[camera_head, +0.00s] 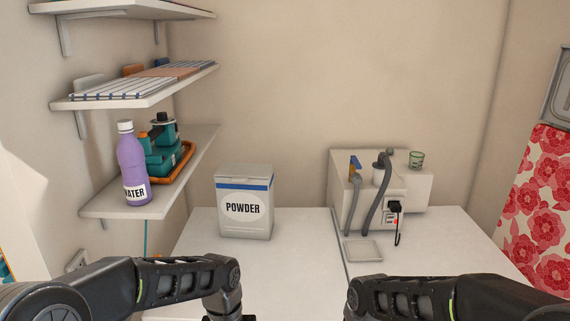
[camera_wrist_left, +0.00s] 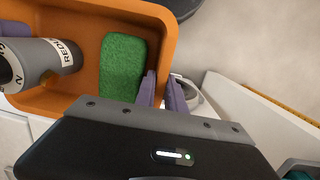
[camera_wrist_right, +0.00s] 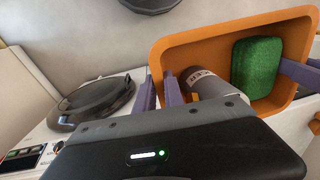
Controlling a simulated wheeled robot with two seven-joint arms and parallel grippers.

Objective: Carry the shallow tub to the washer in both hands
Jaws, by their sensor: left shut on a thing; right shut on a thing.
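The shallow orange tub (camera_wrist_left: 87,8) is held between my two grippers; it also shows in the right wrist view (camera_wrist_right: 215,38). A green block, like a sponge (camera_wrist_left: 123,65), and a grey lettered cylinder (camera_wrist_left: 48,58) lie in it. My left gripper (camera_wrist_left: 162,92) is shut on one tub wall. My right gripper (camera_wrist_right: 159,90) is shut on the opposite wall. A white machine with a round dark lid (camera_wrist_right: 95,100) and a control panel, seemingly the washer, is left in the right wrist view. The head view shows my forearms, but the tub and gripper tips are out of frame.
On the white counter (camera_head: 300,280) stand a powder box (camera_head: 244,205), a white unit with hoses (camera_head: 405,185) and a small dish (camera_head: 362,250). Wall shelves at left hold a purple bottle (camera_head: 132,165) and a teal item (camera_head: 163,150). A red floral cloth (camera_head: 540,205) hangs at right.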

